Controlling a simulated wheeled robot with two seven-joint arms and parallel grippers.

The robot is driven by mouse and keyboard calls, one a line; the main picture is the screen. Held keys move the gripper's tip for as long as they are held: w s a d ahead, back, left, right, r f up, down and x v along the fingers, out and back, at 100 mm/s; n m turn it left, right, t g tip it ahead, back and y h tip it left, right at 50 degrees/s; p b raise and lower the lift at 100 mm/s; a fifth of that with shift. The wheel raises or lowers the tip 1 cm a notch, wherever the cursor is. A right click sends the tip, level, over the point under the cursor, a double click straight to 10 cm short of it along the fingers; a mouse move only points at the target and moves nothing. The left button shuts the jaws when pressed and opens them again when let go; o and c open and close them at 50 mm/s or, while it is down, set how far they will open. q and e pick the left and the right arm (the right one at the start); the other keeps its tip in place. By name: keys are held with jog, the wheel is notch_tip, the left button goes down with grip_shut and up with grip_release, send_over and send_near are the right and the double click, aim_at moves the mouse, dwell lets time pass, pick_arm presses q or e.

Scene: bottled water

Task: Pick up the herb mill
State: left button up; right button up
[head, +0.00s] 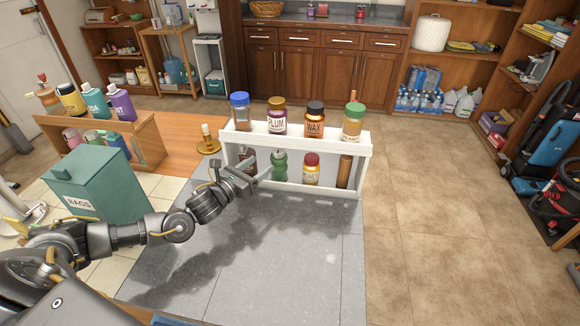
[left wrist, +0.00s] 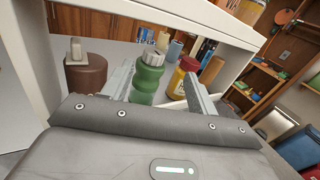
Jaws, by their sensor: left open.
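The green bottle with a ridged grey cap, which looks like the herb mill (head: 279,166), stands upright on the lower level of a white two-level rack (head: 365,152). My left gripper (head: 258,171) is open at the front of the rack, just left of the green bottle in the head view. In the left wrist view the herb mill (left wrist: 148,78) shows between the two open fingers (left wrist: 158,84). I cannot tell whether the fingers touch it. Nothing is seen held. My right gripper is not in view.
A brown container (left wrist: 86,74) stands left of the mill, and a red-capped jar (head: 312,168) and brown cylinder (head: 344,171) stand right. Several jars stand on the rack's upper level. A green BAGS box (head: 95,185) is left. The grey counter (head: 300,260) in front is clear.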

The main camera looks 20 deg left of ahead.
aim_at(275, 156)
pick_arm(q)
jog(key=shift+y, duration=0.5)
jog(key=w+b, duration=0.1)
jog(key=w, duration=0.1)
jog(key=w+f, duration=0.1)
jog(key=w, duration=0.1)
jog(key=shift+w+d+f+b, duration=0.15)
jog(key=shift+w+b, duration=0.1)
jog(key=shift+b, duration=0.15)
jog(key=shift+w+d, duration=0.15)
jog(key=shift+w, duration=0.4)
jog(key=b+x, duration=0.1)
jog(key=x, duration=0.1)
jog(key=b+x, duration=0.1)
jog(key=x, duration=0.2)
jog(key=shift+s+d+f, duration=0.1)
jog(key=shift+d+f, duration=0.1)
jog(key=shift+r, duration=0.15)
jog(key=c, duration=0.6)
grip_shut()
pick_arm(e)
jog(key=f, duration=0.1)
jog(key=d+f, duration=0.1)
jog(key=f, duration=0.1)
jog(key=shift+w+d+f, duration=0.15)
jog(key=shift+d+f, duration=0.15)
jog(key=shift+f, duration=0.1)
